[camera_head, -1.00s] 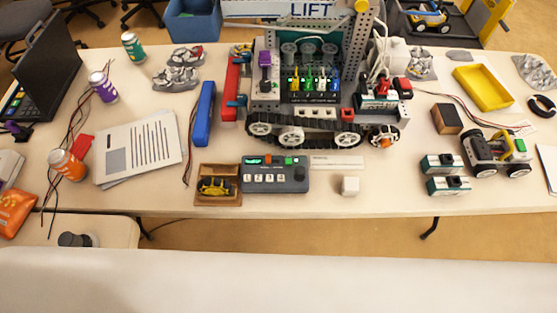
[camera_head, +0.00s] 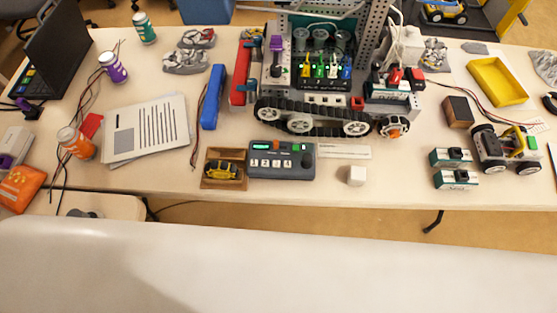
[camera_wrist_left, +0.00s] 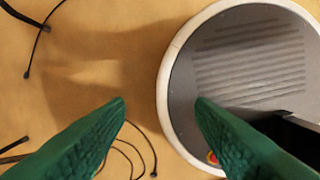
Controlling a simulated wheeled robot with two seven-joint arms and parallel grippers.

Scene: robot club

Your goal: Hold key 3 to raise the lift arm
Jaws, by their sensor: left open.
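The grey control box (camera_head: 265,174) lies on the table near its front edge, with a small green display and a row of white number keys. Key 3 (camera_head: 278,163) appears to be the third white key from the left, though its digit is too small to read surely. The tracked lift robot (camera_head: 315,125) stands behind the box; its metal tower runs out of the top of the view, so the lift arm's height is unclear. My left gripper (camera_wrist_left: 160,103) shows in the left wrist view, open and empty above the floor. The head view shows neither gripper.
A wooden tray (camera_head: 210,183) with a small yellow vehicle sits directly left of the box. A blue bar (camera_head: 212,97) and papers (camera_head: 150,128) lie farther left. Loose cables (camera_wrist_left: 40,38) show on the floor.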

